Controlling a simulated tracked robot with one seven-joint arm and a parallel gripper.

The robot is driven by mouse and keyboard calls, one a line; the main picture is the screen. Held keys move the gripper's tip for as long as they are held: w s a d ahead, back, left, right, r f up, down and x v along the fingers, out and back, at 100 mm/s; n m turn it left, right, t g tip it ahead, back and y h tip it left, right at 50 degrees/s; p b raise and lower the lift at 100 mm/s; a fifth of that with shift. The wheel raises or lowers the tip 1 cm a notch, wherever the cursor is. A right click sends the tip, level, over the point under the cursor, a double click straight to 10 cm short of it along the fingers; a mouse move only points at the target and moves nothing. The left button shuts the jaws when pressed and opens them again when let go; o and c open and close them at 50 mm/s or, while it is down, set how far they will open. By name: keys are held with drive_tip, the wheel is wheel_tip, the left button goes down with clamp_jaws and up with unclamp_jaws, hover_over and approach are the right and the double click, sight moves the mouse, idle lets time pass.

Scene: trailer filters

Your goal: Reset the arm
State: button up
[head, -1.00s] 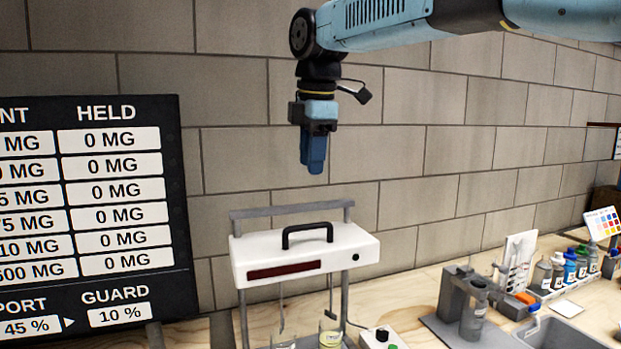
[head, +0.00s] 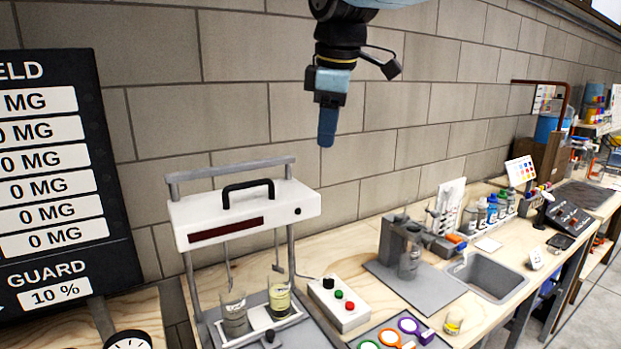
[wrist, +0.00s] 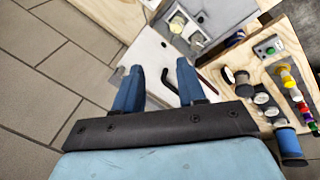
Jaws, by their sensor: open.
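My gripper (head: 327,128) hangs fingers-down in the air in the head view, in front of the block wall and above the white stirrer unit (head: 245,213). In the wrist view my gripper (wrist: 158,84) shows two blue fingers spread apart with nothing between them. The white unit's top and its black handle (wrist: 168,80) lie below and beyond the fingers, apart from them. Most of my arm is cut off at the top of the head view.
Two beakers (head: 279,297) stand under the white unit. A control box (head: 340,304) with coloured buttons, coloured rings (head: 410,326), a grey sink (head: 490,277) and several bottles (head: 492,210) are on the bench. A dark readout board (head: 62,180) stands at left. The air around my gripper is clear.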

drive_tip(key=s+d+f+m+t, duration=0.1)
drive_tip(key=s+d+f+m, duration=0.6)
drive_tip(key=d, duration=0.3)
drive_tip(key=s+d+f+m+t+h, duration=0.1)
drive_tip(key=s+d+f+m, duration=0.6)
drive_tip(key=d, duration=0.4)
drive_tip(key=shift+d+f+m, duration=0.15)
drive_tip(key=shift+f+m, duration=0.7)
drive_tip(key=shift+m, duration=0.35)
